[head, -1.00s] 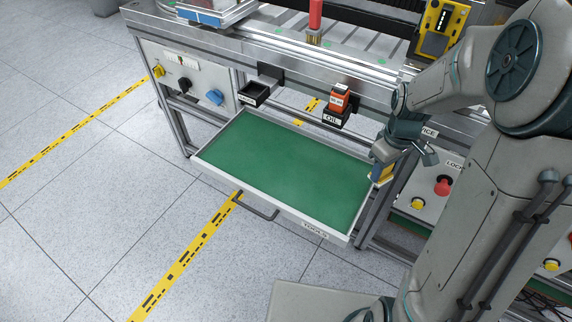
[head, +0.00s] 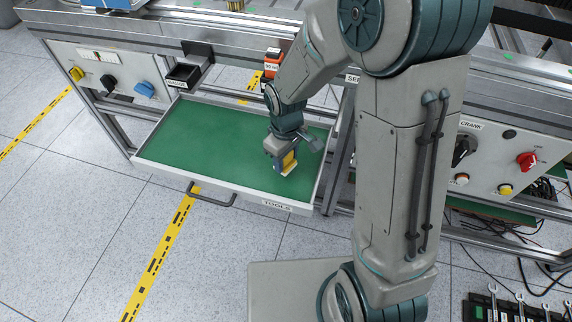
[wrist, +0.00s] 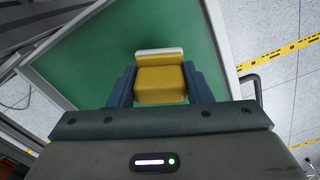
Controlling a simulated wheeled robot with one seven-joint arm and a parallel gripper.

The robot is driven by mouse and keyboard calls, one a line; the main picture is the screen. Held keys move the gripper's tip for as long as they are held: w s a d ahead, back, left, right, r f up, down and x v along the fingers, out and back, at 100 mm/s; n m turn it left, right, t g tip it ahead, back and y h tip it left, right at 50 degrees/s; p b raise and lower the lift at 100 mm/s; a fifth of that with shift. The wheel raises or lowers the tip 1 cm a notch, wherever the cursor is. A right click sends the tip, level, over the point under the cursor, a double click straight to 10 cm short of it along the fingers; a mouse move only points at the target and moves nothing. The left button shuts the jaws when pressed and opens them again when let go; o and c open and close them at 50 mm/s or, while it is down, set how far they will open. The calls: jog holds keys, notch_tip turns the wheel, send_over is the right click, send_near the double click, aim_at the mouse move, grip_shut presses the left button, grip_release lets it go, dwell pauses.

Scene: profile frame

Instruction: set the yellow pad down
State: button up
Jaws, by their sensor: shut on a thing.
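The yellow pad (wrist: 161,84) is a yellow block with a white layer along one side. My gripper (wrist: 160,88) is shut on it, with one dark finger on each side. In the head view the yellow pad (head: 288,163) hangs below my gripper (head: 283,160), over the right part of the open drawer (head: 160,167). The drawer has a green floor and a pale rim labelled TOOLS. Whether the pad touches the drawer floor I cannot tell.
The green drawer floor is bare to the left of my gripper. A black bin (head: 183,76) and an orange box (head: 272,62) sit on the bench front above the drawer. A control panel (head: 490,160) with a red knob stands at the right.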

aim_at(286, 165)
jog(key=shift+f+b, duration=0.35)
jog(key=shift+f, duration=1.4)
jog(key=shift+f, duration=0.2)
jog(key=o, duration=1)
jog(key=shift+r, duration=0.1)
notch_tip(286, 165, up, 12)
jog(key=p, duration=0.3)
jog(key=shift+r, duration=0.15)
jog(key=s+d+r+m, duration=0.2)
jog(key=s+d+m, duration=0.1)
jog(key=s+d, duration=0.1)
jog(key=s+d+r+m+t, duration=0.1)
jog(key=s+d+r+m, duration=0.2)
jog(key=s+d, duration=0.1)
jog(key=s+d+r+m, duration=0.3)
jog(key=s+d, duration=0.1)
jog(key=shift+s+d+r+m+t, duration=0.1)
jog(key=shift+d+r+m+t, duration=0.15)
jog(key=shift+m+t, duration=0.15)
